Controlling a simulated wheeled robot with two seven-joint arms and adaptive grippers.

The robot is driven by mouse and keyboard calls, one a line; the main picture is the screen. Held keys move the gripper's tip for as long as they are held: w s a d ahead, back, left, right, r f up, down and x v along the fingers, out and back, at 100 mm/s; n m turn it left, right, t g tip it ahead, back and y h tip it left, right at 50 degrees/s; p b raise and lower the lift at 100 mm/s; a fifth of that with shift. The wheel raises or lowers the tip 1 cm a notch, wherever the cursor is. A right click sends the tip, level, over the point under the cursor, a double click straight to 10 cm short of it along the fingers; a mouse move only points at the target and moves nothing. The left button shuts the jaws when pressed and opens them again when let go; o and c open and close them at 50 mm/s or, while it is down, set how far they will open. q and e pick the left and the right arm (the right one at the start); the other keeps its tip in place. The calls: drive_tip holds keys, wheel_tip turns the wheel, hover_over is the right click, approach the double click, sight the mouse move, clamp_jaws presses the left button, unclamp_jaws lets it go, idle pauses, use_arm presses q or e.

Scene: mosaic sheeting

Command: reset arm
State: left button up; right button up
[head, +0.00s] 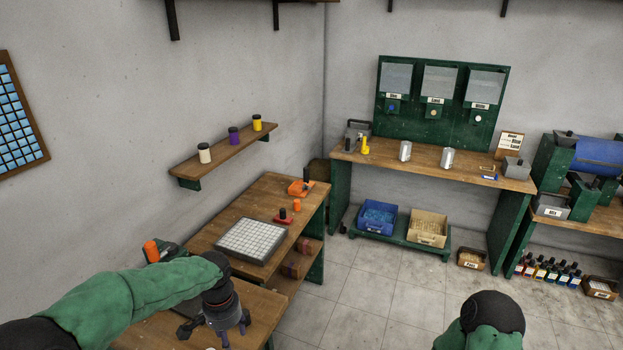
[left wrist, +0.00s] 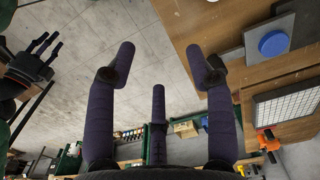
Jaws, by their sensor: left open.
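My left arm reaches in from the left in the head view, over the near wooden bench. My left gripper (head: 222,325) points down near the bench's front edge. In the left wrist view its fingers (left wrist: 165,68) are spread wide, with only floor between them. My right arm shows only as a dark joint and green sleeve at the bottom right of the head view. Its gripper shows at the upper left of the left wrist view (left wrist: 38,52), with its fingers apart and nothing between them.
A tray of white tiles (head: 222,250) lies on the wooden bench (head: 205,238), with red and orange tools (head: 283,217) beside it. A wall shelf (head: 185,172) holds three jars. A back bench (head: 460,167) has dispensers above and bins below. The tiled floor (head: 360,285) between is clear.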

use_arm(q)
drive_tip(key=s+d+f+n+h+b, duration=0.1)
drive_tip(key=s+d+f+h+b, duration=0.2)
drive_tip(key=f, duration=0.8)
drive_tip(key=s+d+f+n+b, duration=0.1)
drive_tip(key=s+d+f, duration=0.25)
drive_tip(key=f, duration=0.75)
drive_tip(key=s+d+f+n+h+b, duration=0.1)
drive_tip(key=s+f+n, duration=0.4)
drive_tip(key=s+f, duration=0.8)
drive_tip(key=d+f+b, duration=0.1)
drive_tip(key=d, duration=0.1)
drive_tip(key=shift+d+b, duration=0.35)
drive_tip(key=shift+d, duration=0.05)
use_arm(e)
wheel_tip(320, 180, down, 7)
drive_tip(key=shift+r, duration=0.15)
